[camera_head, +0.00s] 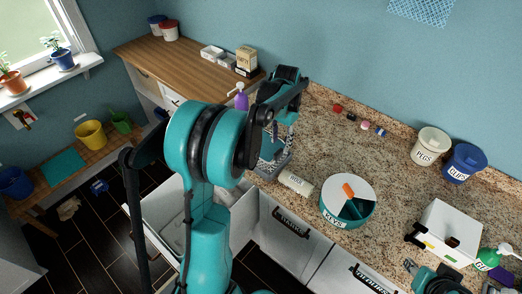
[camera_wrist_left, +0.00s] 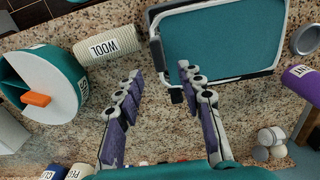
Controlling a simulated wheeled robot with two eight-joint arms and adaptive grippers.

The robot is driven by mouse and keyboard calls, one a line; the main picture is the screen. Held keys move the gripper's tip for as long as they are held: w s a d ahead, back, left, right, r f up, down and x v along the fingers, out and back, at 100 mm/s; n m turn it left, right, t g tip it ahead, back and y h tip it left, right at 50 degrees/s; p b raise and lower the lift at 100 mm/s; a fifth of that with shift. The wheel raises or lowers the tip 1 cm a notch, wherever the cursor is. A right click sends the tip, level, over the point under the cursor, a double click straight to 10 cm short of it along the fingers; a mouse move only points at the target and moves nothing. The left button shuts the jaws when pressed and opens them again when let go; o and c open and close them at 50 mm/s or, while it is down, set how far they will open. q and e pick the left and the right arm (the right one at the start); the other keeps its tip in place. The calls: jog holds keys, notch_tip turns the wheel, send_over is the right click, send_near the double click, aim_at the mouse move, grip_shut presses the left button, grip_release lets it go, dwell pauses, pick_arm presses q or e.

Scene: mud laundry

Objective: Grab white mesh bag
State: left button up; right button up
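I cannot clearly pick out a white mesh bag in either view. My left gripper (camera_head: 284,88) is over the back of the granite counter. The left wrist view shows its two purple-padded fingers (camera_wrist_left: 160,76) apart with nothing between them. A teal panel with a pale rim and a black clip (camera_wrist_left: 225,45) lies just beyond the fingertips, partly cut off by the frame edge. My left arm hides part of the open white drawer (camera_head: 160,215), so its contents are mostly unseen.
A purple bottle (camera_head: 241,98) stands behind my arm. White PEGS (camera_head: 431,145) and blue tubs (camera_head: 463,163) and a white box (camera_head: 449,229) are at right.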

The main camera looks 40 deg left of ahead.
aim_at(280, 149)
pick_arm(q)
notch_tip(280, 149, down, 4)
jog(key=shift+r+b, duration=0.1)
jog(key=shift+b, duration=0.25)
grip_shut()
jog(key=shift+r, duration=0.1)
